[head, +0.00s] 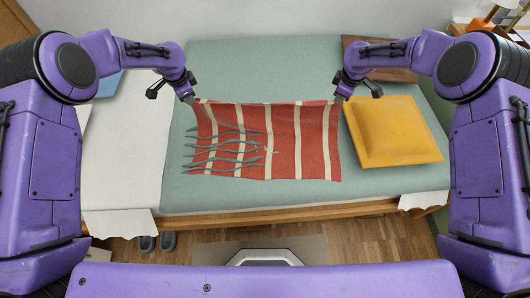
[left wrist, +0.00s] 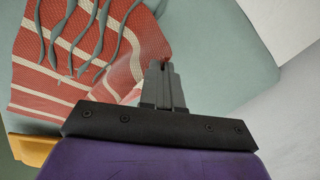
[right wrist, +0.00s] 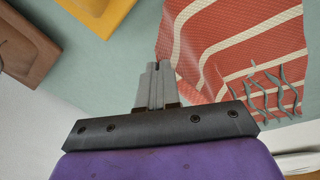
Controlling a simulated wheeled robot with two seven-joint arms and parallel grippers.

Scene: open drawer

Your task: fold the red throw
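The red throw (head: 283,140) with cream stripes lies spread on the green bed cover. Grey-green wavy strips of the cover's colour show across its left half. My left gripper (head: 190,98) is at its far left corner, and my right gripper (head: 340,98) is at its far right corner. In the left wrist view the fingers (left wrist: 162,72) are together on the throw's corner (left wrist: 140,60). In the right wrist view the fingers (right wrist: 156,72) are together at the other corner of the throw (right wrist: 225,40). The far edge looks slightly raised between both grippers.
A yellow cushion (head: 392,132) lies on the bed right of the throw, with a brown cushion (head: 380,58) behind it. A white sheet (head: 122,150) covers the bed's left part. The green cover (head: 262,65) behind the throw is clear. Grey slippers (head: 157,242) stand on the floor.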

